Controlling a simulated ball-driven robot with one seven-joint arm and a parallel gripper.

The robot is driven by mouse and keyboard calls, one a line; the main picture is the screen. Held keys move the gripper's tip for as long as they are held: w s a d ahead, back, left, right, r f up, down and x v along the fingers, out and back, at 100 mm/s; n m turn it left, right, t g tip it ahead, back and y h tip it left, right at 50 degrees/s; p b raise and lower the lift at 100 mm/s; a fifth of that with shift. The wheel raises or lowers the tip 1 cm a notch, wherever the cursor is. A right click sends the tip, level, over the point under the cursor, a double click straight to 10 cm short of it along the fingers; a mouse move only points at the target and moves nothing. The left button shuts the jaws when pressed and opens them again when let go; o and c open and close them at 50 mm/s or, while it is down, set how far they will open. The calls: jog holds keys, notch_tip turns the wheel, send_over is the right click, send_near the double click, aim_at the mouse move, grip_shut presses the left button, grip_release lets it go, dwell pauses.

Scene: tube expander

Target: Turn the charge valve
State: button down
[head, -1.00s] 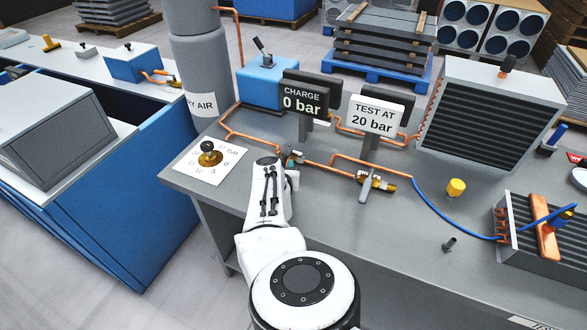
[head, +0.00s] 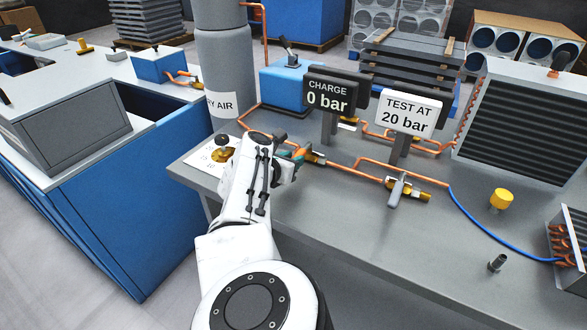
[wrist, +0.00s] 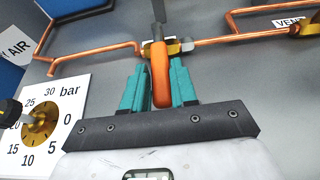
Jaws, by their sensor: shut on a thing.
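The charge valve has an orange lever handle (wrist: 160,78) on a brass body (wrist: 182,46) in the copper pipe line. My gripper (wrist: 160,75), with teal fingers, is shut on the orange handle, one finger on each side. The handle points back toward my gripper, across the pipe. The black charge sign (head: 328,95) reads 0 bar. The white sign (head: 408,112) reads test at 20 bar.
A brass regulator knob (wrist: 38,122) sits on a bar-scale card, left of my gripper. A second valve with a grey lever (head: 397,190) is to the right, beside a vent label (wrist: 289,22). A yellow cap (head: 501,199) stands on the bench. The front bench top is mostly clear.

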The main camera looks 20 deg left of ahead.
jog(key=shift+r, duration=0.1)
dwell(0.4)
jog(key=c, duration=1)
grip_release()
jog(key=shift+a, duration=0.1)
jog(key=shift+o, duration=0.2)
jog(key=p+v, duration=0.2)
jog(key=p, duration=0.1)
jog(key=shift+s+r+p, duration=0.1)
jog(key=shift+r+p, duration=0.15)
jog(key=shift+p, duration=0.05)
jog(key=p+v, duration=0.4)
jog(key=v, duration=0.4)
jog(key=shift+s+f, duration=0.2)
jog(key=shift+s, duration=0.05)
jog(key=shift+a, duration=0.1)
